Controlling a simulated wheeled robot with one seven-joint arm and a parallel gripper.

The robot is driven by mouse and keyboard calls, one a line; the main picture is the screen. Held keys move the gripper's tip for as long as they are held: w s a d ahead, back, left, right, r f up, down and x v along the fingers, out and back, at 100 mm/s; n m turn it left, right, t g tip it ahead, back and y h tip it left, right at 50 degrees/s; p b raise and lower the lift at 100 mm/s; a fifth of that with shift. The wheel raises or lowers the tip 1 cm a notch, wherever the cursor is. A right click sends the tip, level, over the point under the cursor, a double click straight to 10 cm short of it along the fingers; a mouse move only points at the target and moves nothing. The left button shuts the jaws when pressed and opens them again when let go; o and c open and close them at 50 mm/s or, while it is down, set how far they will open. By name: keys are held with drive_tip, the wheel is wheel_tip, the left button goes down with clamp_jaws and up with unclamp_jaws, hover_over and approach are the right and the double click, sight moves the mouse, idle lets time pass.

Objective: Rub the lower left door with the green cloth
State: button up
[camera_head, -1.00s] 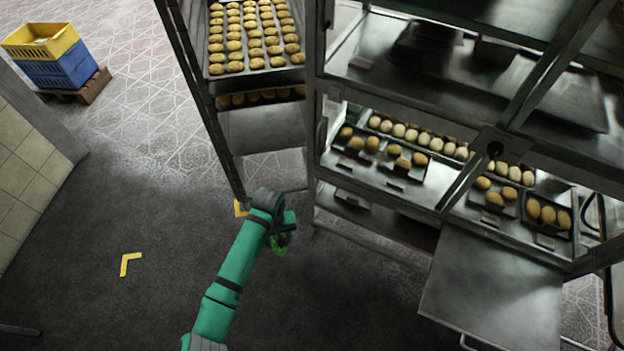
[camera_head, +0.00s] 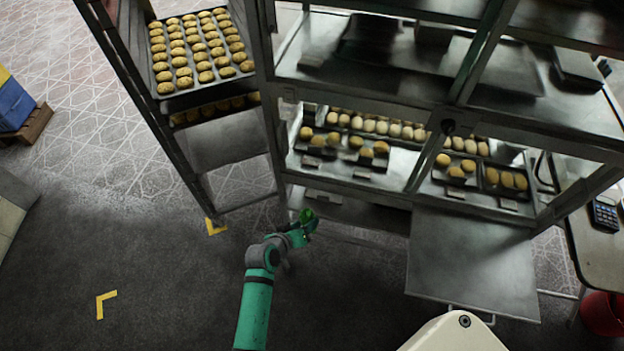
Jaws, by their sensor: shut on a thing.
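My gripper (camera_head: 302,226) is shut on the green cloth (camera_head: 307,214), a small bright green patch at its tip. My green arm reaches up from the bottom of the picture. The gripper is in front of the lower left part of the metal oven (camera_head: 420,105). I cannot tell whether the cloth touches the oven. A dark band (camera_head: 360,213) runs low on the oven's left side, to the right of the cloth. I cannot clearly make out the lower left door.
A flat metal panel (camera_head: 470,265) with a handle juts out at the lower right of the oven. A rack with a bread tray (camera_head: 200,50) stands at left. A table with a calculator (camera_head: 605,213) and a red bucket (camera_head: 603,313) are at right.

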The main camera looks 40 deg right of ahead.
sight(314, 212)
drive_tip(key=d+r+h, duration=0.1)
drive_tip(key=r, duration=0.1)
drive_tip(key=w+d+r+t+h, duration=0.1)
drive_tip(key=d, duration=0.1)
drive_tip(key=d+r+t+h, duration=0.1)
drive_tip(key=d+r, duration=0.1)
drive_tip(key=shift+w+r+n, duration=0.25)
drive_tip(key=shift+r+n, duration=0.05)
drive_tip(key=shift+r, duration=0.05)
drive_tip(key=w+d+r+n+t+h, duration=0.1)
drive_tip(key=w+d+r+n+t, duration=0.1)
drive_tip(key=w+d+r+t, duration=0.3)
drive_tip(key=shift+w+d+r+n, duration=0.3)
drive_tip(key=shift+w+d+r, duration=0.7)
drive_tip(key=shift+w+r, duration=0.55)
drive_tip(key=shift+w+d+r, duration=0.2)
drive_tip(key=shift+w+d, duration=0.2)
drive_tip(key=shift+d, duration=0.35)
drive_tip(key=shift+s+d, duration=0.6)
drive_tip(key=shift+s, duration=0.2)
drive_tip(key=shift+s+d, duration=0.55)
drive_tip(key=shift+s, duration=0.25)
drive_tip(key=shift+s+d, duration=1.45)
drive_tip(key=shift+s, duration=0.05)
drive_tip(key=shift+s+d, duration=1.2)
drive_tip(key=shift+s, duration=0.3)
